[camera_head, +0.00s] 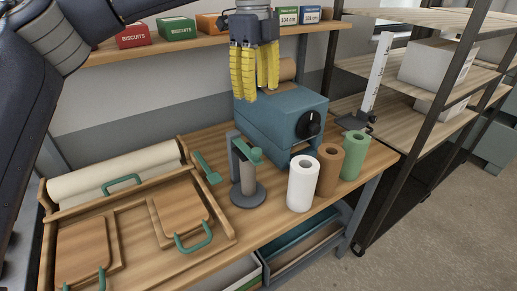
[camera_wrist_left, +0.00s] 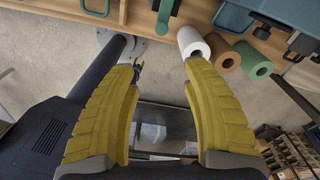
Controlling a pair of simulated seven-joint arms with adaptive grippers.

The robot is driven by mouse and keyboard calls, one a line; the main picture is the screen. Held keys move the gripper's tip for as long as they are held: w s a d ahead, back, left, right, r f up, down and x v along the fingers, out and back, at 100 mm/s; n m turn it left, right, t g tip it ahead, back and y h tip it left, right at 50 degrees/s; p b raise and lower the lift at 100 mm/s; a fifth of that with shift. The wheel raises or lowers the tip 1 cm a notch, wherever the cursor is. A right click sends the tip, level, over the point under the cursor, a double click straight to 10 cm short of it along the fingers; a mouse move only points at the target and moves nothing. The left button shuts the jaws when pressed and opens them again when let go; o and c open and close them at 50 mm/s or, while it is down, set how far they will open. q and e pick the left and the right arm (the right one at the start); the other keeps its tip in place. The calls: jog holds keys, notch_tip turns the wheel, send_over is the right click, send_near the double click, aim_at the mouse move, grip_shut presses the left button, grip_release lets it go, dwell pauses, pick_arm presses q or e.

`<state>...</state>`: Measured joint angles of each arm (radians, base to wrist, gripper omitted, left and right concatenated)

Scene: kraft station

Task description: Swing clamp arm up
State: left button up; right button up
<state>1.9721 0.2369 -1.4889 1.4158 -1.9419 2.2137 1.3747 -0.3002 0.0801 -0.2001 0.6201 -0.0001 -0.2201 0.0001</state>
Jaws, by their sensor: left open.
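A grey stand (camera_head: 248,198) with a round base and an upright post stands near the bench's front edge. My left gripper (camera_head: 255,92) has yellow fingers pointing down. It is high, above and behind the stand, in front of the shelf and over the blue machine's left end, touching nothing. In the left wrist view its fingers (camera_wrist_left: 163,75) are spread and empty. The right gripper cannot be made out.
White (camera_head: 302,184), brown (camera_head: 329,170) and green (camera_head: 354,155) rolls stand right of the stand. The blue machine (camera_head: 285,115) is behind them. Shelves stand at right.

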aim_at(256, 150)
pick_arm(q)
jog(key=f, duration=1.7)
jog(key=shift+w+a+f, duration=0.1)
jog(key=shift+w+f, duration=0.15)
jog(key=shift+w, duration=0.1)
jog(key=shift+c, duration=0.3)
grip_shut()
